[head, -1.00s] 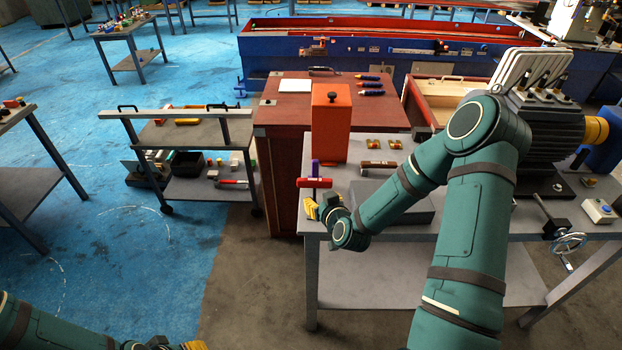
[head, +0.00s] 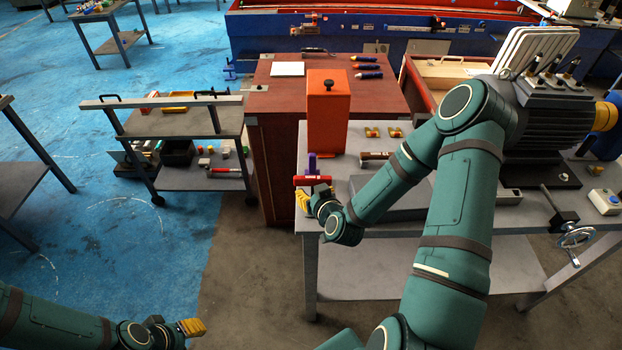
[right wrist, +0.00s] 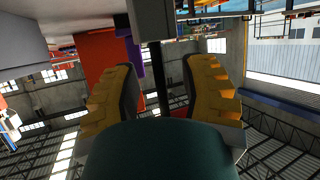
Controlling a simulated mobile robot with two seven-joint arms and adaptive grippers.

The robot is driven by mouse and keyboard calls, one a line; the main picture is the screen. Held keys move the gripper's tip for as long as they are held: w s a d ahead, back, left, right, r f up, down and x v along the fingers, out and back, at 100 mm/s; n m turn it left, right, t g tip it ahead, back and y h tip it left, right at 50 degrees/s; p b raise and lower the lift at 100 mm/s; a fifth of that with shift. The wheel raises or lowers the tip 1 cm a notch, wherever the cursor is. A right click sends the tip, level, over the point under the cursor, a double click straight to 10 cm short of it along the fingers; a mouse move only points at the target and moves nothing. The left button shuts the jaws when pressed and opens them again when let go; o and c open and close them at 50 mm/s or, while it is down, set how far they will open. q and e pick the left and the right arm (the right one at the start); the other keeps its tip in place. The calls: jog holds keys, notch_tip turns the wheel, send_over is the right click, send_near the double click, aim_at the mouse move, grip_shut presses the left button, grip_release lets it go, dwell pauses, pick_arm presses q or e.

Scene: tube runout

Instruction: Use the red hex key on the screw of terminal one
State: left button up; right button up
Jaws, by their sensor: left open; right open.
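A red bar-shaped handle (head: 312,181), likely the red hex key, lies crosswise at a purple upright (head: 312,161) on the workbench's left edge. My right gripper (head: 303,201) is just below and in front of it in the head view. In the right wrist view its yellow fingers (right wrist: 160,90) are spread apart. A dark thin rod (right wrist: 161,78) shows between them, with no visible finger contact. My left gripper (head: 192,327) is at the lower left, away from the bench, and is open. I cannot identify the screw of terminal one.
An orange box (head: 328,125) stands close behind the red handle. A brown handle (head: 376,156), two small brass-coloured parts (head: 383,132) and a motor (head: 562,125) are on the workbench (head: 460,222). A two-shelf cart (head: 180,125) stands left.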

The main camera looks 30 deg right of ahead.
aim_at(313, 177)
jog(key=shift+s, duration=0.1)
jog(key=shift+c, duration=1.3)
grip_shut()
jog(key=shift+r, duration=0.1)
jog(key=shift+r+p, duration=0.35)
jog(key=shift+r, duration=4.6)
